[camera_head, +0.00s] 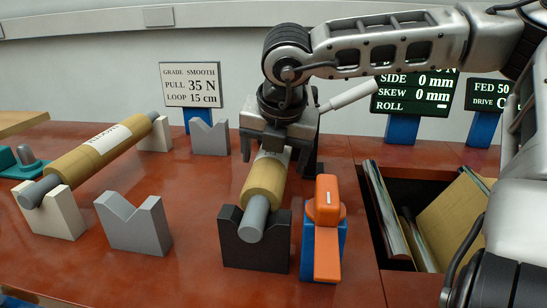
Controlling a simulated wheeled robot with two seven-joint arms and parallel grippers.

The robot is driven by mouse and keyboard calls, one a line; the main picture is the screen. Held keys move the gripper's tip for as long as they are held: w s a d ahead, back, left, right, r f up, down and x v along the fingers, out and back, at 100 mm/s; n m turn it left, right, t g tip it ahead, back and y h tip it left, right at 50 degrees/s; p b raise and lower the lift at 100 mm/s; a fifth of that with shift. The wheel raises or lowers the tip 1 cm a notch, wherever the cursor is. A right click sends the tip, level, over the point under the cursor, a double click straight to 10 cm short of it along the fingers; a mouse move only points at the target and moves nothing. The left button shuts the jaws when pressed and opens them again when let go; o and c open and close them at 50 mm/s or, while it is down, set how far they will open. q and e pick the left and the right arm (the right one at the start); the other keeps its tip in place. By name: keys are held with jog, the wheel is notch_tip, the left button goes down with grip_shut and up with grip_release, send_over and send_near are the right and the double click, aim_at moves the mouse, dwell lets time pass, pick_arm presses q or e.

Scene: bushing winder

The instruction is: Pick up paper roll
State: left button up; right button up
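My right gripper (275,156) points down over the far part of this roll. Its fingers are spread, one on each side of the roll, and look apart from it; the far end of the roll is hidden behind the gripper. A second, longer tan roll (82,165) with a white label lies at the left across two pale V-blocks (55,213). My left gripper is not in view.
Two empty grey V-blocks (136,222) stand between the rolls. An orange and blue device (326,222) stands close right of the near roll. A sunken bin (407,262) with sheets lies further right. Signs (190,86) and screens (414,93) stand behind.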

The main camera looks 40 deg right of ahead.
jog(key=shift+w+f, duration=0.15)
jog(key=shift+f, duration=0.1)
jog(key=shift+r, duration=0.1)
jog(key=c, duration=1.5)
